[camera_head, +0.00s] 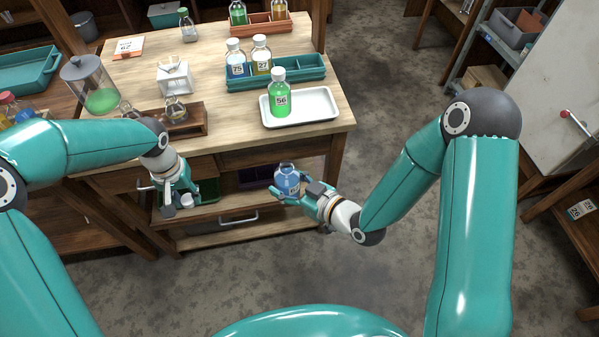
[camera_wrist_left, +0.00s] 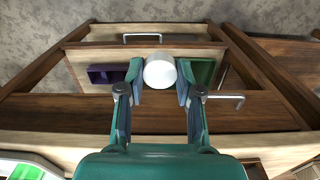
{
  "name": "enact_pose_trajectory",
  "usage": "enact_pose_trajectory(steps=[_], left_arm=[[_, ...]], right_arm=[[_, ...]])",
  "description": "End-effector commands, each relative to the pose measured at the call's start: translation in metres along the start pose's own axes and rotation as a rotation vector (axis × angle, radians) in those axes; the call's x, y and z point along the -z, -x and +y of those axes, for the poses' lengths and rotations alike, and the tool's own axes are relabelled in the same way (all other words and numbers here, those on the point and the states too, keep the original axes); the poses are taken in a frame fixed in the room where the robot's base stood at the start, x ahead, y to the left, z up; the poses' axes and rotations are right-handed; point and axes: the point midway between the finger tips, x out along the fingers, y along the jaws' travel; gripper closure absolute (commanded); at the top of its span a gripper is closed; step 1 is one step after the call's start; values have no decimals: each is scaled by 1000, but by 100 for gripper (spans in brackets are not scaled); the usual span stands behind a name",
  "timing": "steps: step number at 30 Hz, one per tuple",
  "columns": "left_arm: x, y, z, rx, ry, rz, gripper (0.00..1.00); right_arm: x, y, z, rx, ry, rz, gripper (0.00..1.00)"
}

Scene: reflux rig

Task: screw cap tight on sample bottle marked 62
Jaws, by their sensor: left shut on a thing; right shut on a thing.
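My left gripper (camera_head: 178,205) is shut on a white cap (camera_head: 187,200) in front of the table's drawers. In the left wrist view the round white cap (camera_wrist_left: 159,71) sits between the two fingertips. My right gripper (camera_head: 290,197) is shut on a small bottle of blue liquid (camera_head: 287,179), held roughly upright to the right of the cap and clearly apart from it. The bottle shows no white cap on top; its label is too small to read. An orange-edged card marked 62 (camera_head: 129,46) stands at the table's back left.
A white tray (camera_head: 327,104) holds a green bottle marked 56 (camera_head: 280,97). A teal rack (camera_head: 305,70) holds bottles marked 75 and 27. Drawers with purple (camera_wrist_left: 107,73) and green (camera_wrist_left: 202,71) bins lie below the cap. The space between both grippers is clear.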

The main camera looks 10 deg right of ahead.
Motion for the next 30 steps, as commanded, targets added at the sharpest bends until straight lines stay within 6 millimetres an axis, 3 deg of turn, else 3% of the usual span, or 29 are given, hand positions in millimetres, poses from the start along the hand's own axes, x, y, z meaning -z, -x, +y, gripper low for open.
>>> enact_pose_trajectory(steps=[14, 19, 23, 30], left_arm=[[0, 0, 0, 0, -7, 0, 77], [-11, 3, -5, 0, -82, 0, 77], [-7, 24, -10, -1, -170, 7, 77], [11, 74, 40, -2, -370, 6, 77]], right_arm=[[0, -1, -3, 13, 4, 0, 100], [0, -1, -3, 13, 5, 1, 100], [0, -1, -3, 12, 5, 2, 100], [1, -1, -3, 12, 5, 2, 100]])
